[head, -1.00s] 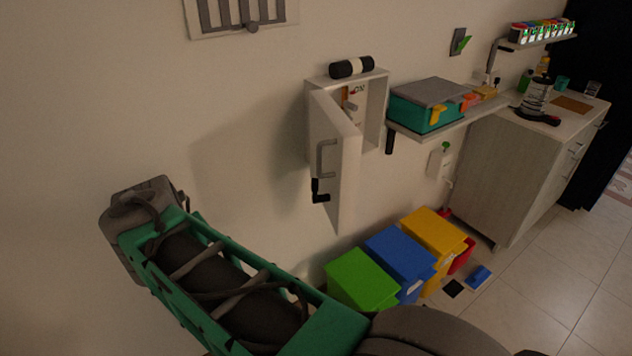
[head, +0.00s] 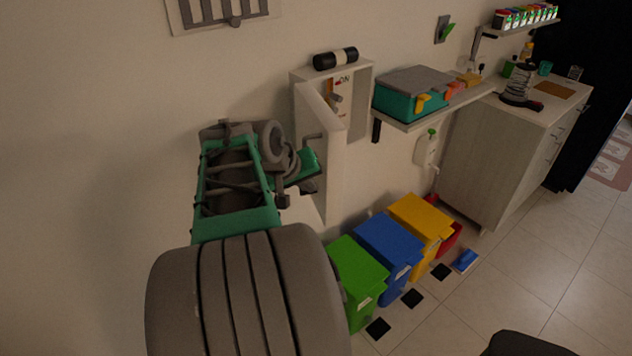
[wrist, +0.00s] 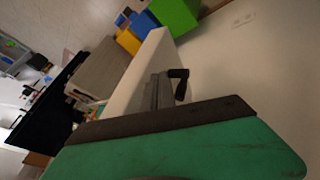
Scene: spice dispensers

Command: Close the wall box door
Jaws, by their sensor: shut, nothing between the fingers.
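The wall box (head: 354,95) is a pale open-fronted cabinet on the wall in the head view. Its door (head: 334,178) is hinged on the left and stands open, swung out from the wall.
A black-and-white roll (head: 336,58) lies on top of the box. A shelf with a teal box (head: 408,100) is to the right. Green (head: 357,270), blue (head: 385,245) and yellow (head: 416,222) bins stand below. The floor to the right is mostly clear.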

